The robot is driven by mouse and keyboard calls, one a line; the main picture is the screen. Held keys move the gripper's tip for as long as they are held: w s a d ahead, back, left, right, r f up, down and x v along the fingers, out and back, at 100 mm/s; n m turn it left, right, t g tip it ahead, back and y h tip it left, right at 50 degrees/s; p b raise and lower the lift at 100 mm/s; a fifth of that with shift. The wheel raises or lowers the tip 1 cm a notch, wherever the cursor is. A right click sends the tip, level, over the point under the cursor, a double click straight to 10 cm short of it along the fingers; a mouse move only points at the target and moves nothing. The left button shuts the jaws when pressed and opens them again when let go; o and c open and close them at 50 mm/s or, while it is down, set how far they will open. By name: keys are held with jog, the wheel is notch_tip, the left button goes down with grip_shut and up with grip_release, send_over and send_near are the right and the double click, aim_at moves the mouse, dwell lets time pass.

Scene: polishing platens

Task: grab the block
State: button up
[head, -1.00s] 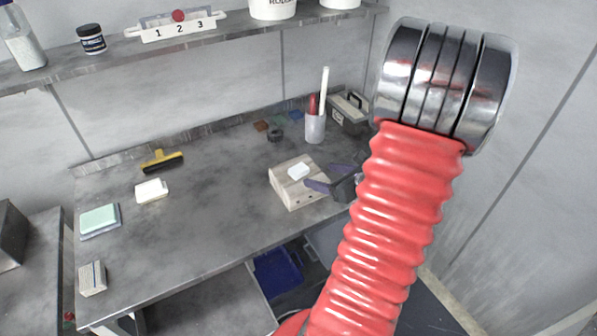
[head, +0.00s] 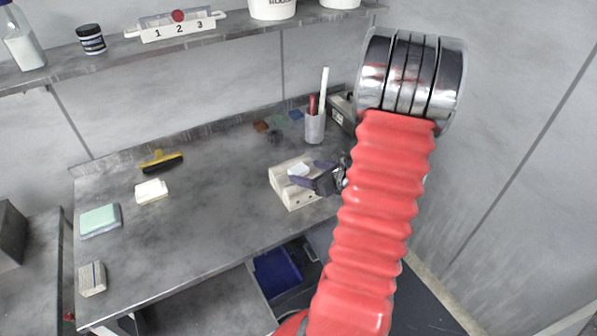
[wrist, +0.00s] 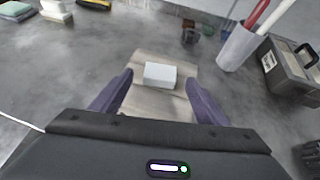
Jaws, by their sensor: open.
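A small white block (head: 298,169) lies on top of a pale wooden block with holes in its side (head: 288,196), near the right end of the bench. In the wrist view, the white block (wrist: 160,74) is just ahead, between the lines of my two purple fingers. My gripper (head: 310,173) is open and empty, its fingers apart from the white block's sides in the wrist view (wrist: 158,85). In the head view, a finger overlaps part of the white block. I cannot tell whether the fingertips are level with it.
A cup with red and white sticks (head: 315,128) and a dark toolbox (head: 342,112) stand behind the wooden block. A dark ring-like item (head: 275,137) lies nearby. A white bar (head: 151,191), a yellow-black squeegee (head: 161,162) and a green pad (head: 100,220) lie left. The bench middle is clear.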

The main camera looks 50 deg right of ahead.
aim_at(300, 169)
jog(key=x, duration=0.4)
jog(key=shift+w+d, duration=0.1)
jog(key=shift+w, duration=0.15)
jog(key=shift+c, duration=0.6)
jog(key=shift+s+f, duration=0.1)
jog(key=c, duration=1.1)
notch_tip(300, 169, up, 10)
dwell(0.6)
